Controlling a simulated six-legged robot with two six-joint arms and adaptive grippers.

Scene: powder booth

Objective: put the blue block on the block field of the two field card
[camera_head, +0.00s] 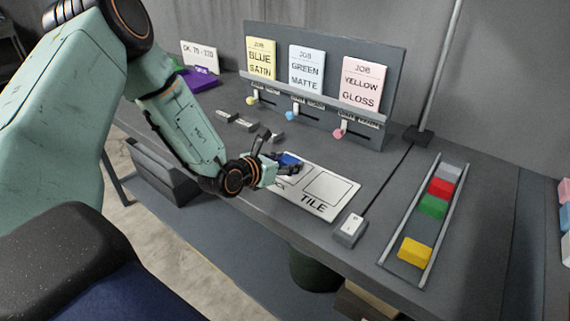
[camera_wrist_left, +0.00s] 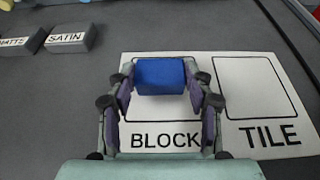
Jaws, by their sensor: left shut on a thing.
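The blue block (camera_head: 289,160) is between the fingers of my left gripper (camera_head: 277,161), which is shut on it. In the left wrist view the blue block (camera_wrist_left: 160,76) shows over the block field, above the word BLOCK. I cannot tell whether it touches the card. The white two field card (camera_head: 342,211) lies on the bench, and it also shows in the left wrist view (camera_wrist_left: 225,143). Its tile field (camera_head: 327,188) is empty. My left gripper (camera_wrist_left: 160,104) partly hides the block field in both views. My right gripper is not in view.
A rail holds red (camera_head: 440,187), green (camera_head: 433,206), yellow (camera_head: 414,251) and grey blocks at the right. A small white-topped box (camera_head: 350,229) stands by the card. Small labelled grey blocks (camera_head: 238,124) lie behind the gripper. A job card board (camera_head: 395,75) stands at the back.

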